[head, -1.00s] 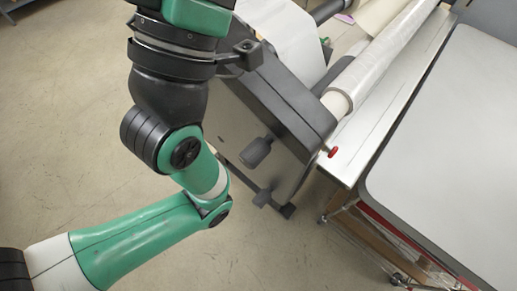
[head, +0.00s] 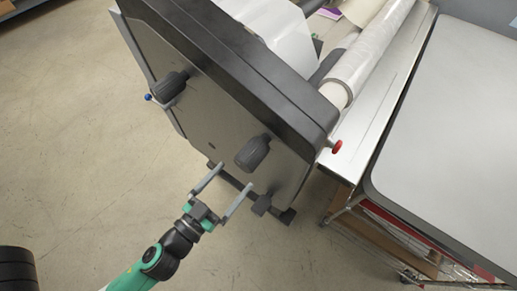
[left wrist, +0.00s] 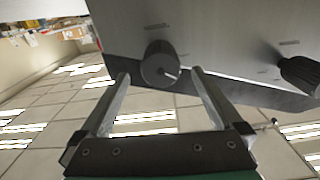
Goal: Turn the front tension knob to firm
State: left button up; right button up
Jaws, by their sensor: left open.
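The laminator's end panel (head: 205,120) carries two dark ribbed knobs. The nearer tension knob (head: 252,152) sits by the panel's lower right part; the other knob (head: 170,86) is farther up and left. My left gripper (head: 236,175) is open and empty, with its two fingers pointing at the nearer knob. In the left wrist view this knob (left wrist: 160,63), with a pale mark on its face, appears between and just beyond the fingertips (left wrist: 160,75); contact cannot be made out. The second knob (left wrist: 300,73) is at the right there. My right gripper is out of view.
A blue-tipped lever (head: 149,98) sticks out beside the farther knob. A red knob (head: 337,146) is at the panel's right corner. A clear film roll (head: 375,50) and a grey-topped table (head: 450,120) lie to the right. The floor (head: 70,150) at left is open.

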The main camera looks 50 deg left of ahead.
aim_at(242, 166)
pick_arm(q)
jog(key=shift+w+r, duration=0.15)
jog(key=shift+w, duration=0.05)
jog(key=w+p, duration=0.1)
jog(key=w, duration=0.1)
jog(key=w+a+p, duration=0.1)
jog(key=w+p, duration=0.2)
jog(key=w, duration=0.1)
jog(key=shift+a+r+p, duration=0.15)
jog(key=shift+r+p, duration=0.15)
jog(key=shift+r, duration=0.05)
jog(key=w, duration=0.3)
jog(key=w+p, duration=0.1)
jog(key=shift+w+a+f, duration=0.15)
jog(key=shift+a+f, duration=0.15)
jog(key=shift+a, duration=0.1)
jog(key=shift+w+a+f, duration=0.1)
jog(key=shift+w, duration=0.3)
jog(key=c, duration=1.3)
